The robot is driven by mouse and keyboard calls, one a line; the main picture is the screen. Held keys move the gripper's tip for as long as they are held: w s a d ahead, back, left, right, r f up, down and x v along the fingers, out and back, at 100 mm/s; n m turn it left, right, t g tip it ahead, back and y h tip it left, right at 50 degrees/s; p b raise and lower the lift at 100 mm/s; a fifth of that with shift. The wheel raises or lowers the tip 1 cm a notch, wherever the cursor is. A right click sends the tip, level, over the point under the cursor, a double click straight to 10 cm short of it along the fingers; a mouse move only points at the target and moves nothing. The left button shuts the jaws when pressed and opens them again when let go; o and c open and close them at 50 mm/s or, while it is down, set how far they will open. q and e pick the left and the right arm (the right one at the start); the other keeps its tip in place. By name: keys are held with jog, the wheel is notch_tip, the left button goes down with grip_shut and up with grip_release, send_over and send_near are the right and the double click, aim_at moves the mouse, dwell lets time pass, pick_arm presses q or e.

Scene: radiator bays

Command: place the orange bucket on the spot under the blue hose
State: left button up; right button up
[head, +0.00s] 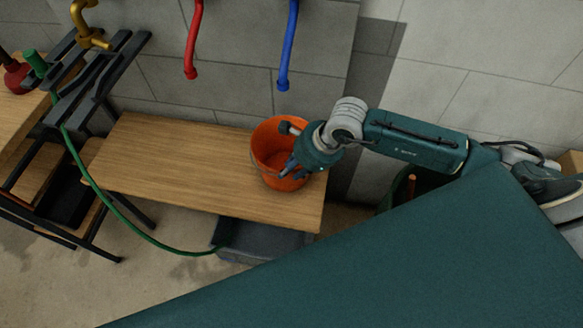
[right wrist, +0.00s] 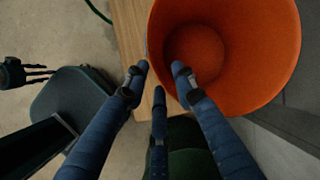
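The orange bucket (head: 268,146) stands upright on the wooden bench (head: 170,163), towards its right end. The blue hose (head: 289,45) hangs on the wall, and in the head view its mouth is just above the bucket's rim. My right gripper (head: 292,172) is at the bucket's right side, with fingers over the rim. In the right wrist view its fingertips (right wrist: 160,72) are spread apart, one over the bucket's opening (right wrist: 225,50) and the others by the outside; no firm contact shows. My left gripper (right wrist: 40,73) shows only in the right wrist view, empty with fingers extended.
A red hose (head: 193,40) hangs left of the blue one, and a brass tap (head: 86,25) further left. A black metal rack (head: 95,75) stands at the left. A green hose (head: 115,212) runs to a grey box (head: 245,247) under the bench. The bench's left part is clear.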

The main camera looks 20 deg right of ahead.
jog(key=p+v, duration=0.6)
jog(key=v, duration=0.6)
jog(key=shift+p, duration=0.35)
